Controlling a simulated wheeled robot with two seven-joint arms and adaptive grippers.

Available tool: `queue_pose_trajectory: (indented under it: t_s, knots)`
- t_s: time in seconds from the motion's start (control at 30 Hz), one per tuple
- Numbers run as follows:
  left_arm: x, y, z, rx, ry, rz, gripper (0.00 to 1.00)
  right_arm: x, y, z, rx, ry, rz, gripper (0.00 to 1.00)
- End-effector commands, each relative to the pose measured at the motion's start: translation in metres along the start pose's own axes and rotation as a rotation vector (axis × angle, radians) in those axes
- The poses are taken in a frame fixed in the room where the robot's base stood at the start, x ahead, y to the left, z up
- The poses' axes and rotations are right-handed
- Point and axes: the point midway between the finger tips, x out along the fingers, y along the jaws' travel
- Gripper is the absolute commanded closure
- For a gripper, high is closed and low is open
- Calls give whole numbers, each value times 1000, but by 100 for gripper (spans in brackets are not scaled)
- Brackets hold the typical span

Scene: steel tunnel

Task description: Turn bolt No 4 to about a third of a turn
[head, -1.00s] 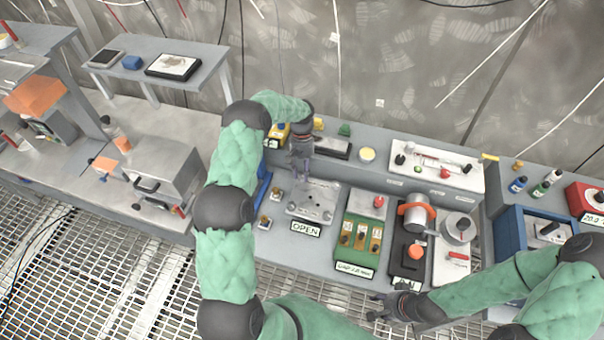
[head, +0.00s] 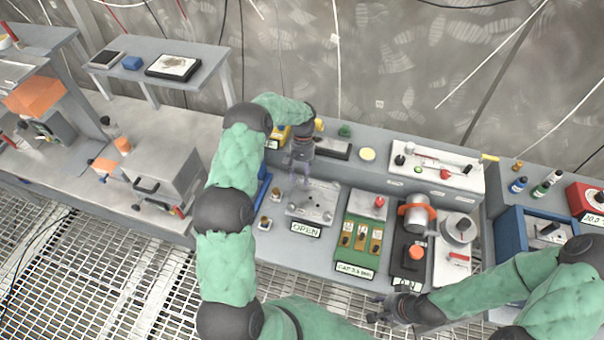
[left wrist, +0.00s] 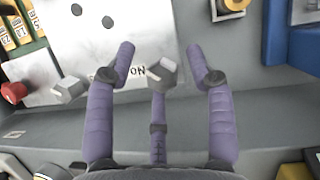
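A light metal plate (head: 330,196) with bolts and dark holes lies on the bench behind an OPEN label (head: 306,230). My left gripper (head: 301,184) hangs over its back-left part. In the left wrist view, its purple fingers (left wrist: 160,52) are spread, with a grey hex-headed bolt (left wrist: 163,73) between them; I cannot tell whether they touch it. No bolt number is readable. My right gripper (head: 380,309) is low in front of the bench, its fingers too small to judge.
A green panel (head: 360,243) with several small switches is right of the plate. A black fixture with an orange-ringed cylinder (head: 416,216) stands beyond it. A blue part (head: 264,190) is close to the plate's left. A raised shelf (head: 375,170) runs behind.

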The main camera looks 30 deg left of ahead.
Motion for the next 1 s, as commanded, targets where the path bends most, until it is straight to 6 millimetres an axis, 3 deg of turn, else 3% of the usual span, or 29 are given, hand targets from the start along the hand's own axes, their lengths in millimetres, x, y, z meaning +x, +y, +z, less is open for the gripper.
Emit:
queue_pose_trajectory:
  t_s: [0.37,0.8,1.0]
  knots:
    - [-12,0,-3,-2,12,3,46,0,0,0,0,0,0,60]
    - [-92,0,-2,-1,10,2,46,0,0,0,0,0,0,60]
    - [-115,0,-2,-2,7,1,46,0,0,0,0,0,0,60]
